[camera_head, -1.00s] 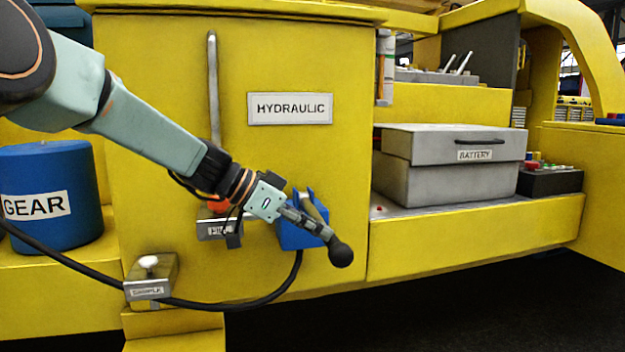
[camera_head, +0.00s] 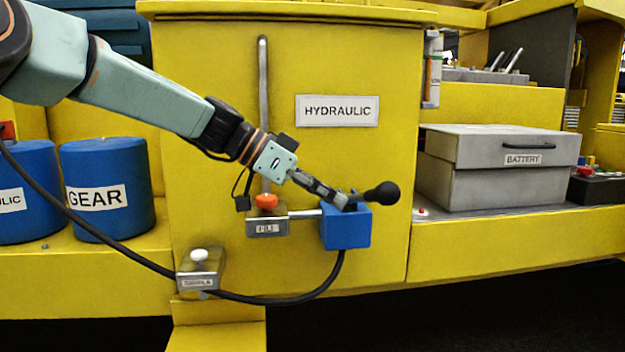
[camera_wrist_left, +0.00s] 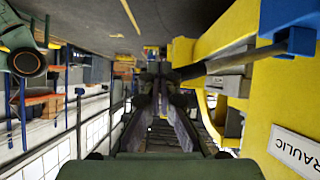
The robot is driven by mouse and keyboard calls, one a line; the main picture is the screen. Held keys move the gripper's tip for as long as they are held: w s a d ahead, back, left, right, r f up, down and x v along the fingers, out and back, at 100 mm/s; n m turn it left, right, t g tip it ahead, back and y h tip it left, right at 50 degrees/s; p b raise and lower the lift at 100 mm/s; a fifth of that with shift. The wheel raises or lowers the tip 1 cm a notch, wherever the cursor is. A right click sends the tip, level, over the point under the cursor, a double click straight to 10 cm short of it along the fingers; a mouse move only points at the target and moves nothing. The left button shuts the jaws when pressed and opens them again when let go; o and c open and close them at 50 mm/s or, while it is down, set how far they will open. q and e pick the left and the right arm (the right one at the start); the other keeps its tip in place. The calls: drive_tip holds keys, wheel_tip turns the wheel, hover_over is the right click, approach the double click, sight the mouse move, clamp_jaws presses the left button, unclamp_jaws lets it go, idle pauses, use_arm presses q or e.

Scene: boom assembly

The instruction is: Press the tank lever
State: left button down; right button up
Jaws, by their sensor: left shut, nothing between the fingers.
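The tank lever is a dark bar with a black ball knob (camera_head: 382,193). It comes from a blue block (camera_head: 346,232) on the yellow hydraulic tank (camera_head: 230,105). My left gripper (camera_head: 343,202) is shut and empty, its fingertips over the top of the block beside the lever. The fingers hide part of the lever, and I cannot tell whether they touch it. In the left wrist view the shut fingers (camera_wrist_left: 158,80) point away, with the lever bar (camera_wrist_left: 218,62) to their right, running to the blue block (camera_wrist_left: 295,42). My right gripper is not in view.
A small box with a red knob (camera_head: 267,203) sits left of the block. A black hose (camera_head: 270,299) hangs below. Blue gear tank (camera_head: 105,190) stands at left, a grey battery box (camera_head: 500,170) at right. A small labelled box with a white knob (camera_head: 200,268) is lower left.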

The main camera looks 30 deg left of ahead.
use_arm(q)
drive_tip(key=shift+v, duration=1.85)
drive_tip(key=shift+w+d+f, duration=0.1)
drive_tip(key=shift+w, duration=0.1)
drive_tip(key=shift+s, duration=0.2)
